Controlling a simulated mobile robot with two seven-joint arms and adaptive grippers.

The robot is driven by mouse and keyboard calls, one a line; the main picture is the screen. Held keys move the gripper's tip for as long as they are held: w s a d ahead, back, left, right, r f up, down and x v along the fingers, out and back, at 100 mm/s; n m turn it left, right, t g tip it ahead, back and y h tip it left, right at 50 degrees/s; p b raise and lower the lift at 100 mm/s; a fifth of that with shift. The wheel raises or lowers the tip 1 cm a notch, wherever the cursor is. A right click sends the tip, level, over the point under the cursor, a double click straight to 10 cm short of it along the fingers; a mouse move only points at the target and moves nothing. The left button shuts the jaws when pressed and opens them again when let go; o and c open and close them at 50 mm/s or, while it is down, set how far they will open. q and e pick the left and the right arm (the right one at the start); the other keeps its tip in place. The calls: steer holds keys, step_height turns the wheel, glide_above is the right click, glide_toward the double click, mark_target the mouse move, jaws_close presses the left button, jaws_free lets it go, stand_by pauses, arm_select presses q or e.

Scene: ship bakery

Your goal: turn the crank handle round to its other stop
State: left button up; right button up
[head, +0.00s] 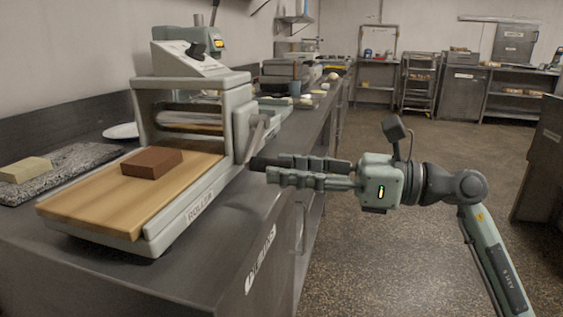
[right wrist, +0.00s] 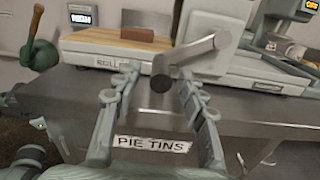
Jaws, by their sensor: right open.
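The roller machine (head: 243,98) stands on the counter, its crank arm (head: 257,137) on the side facing right. The crank arm slants down to a dark handle grip (head: 258,163). In the right wrist view the crank arm (right wrist: 197,52) slopes down left to the grip's dark round end (right wrist: 161,80), which points at the camera. My right gripper (head: 268,170) is open, its fingers reaching left to the grip. In the right wrist view the fingers (right wrist: 155,88) lie on either side of the grip's end. Contact cannot be told. My left gripper is not in view.
A brown block (head: 152,162) lies on the machine's wooden board (head: 110,200). A pale block (head: 26,169) lies on a speckled slab (head: 75,160) at left. The counter front (right wrist: 225,120) is below the crank. The floor (head: 370,260) right of the counter is clear.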

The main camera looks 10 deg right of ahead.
steer(key=shift+x, duration=0.75)
jaws_close()
